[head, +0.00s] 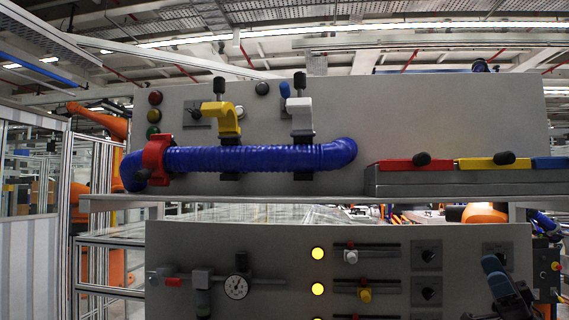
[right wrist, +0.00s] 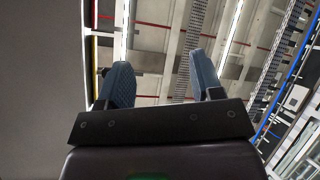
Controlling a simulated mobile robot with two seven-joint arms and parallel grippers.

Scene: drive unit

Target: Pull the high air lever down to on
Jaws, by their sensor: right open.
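I cannot tell for certain which handle is the high air lever. On the lower panel, a round gauge (head: 236,287) sits by grey pipework with a red tip (head: 173,282). My right gripper (head: 500,285) is at the lower right, before the lower panel. In the right wrist view the right gripper (right wrist: 160,78) is open and empty. My left gripper is out of view.
Yellow lamps (head: 318,254), sliders (head: 365,295) and black rotary switches (head: 427,256) fill the lower panel. A shelf edge (head: 120,203) runs between the panels.

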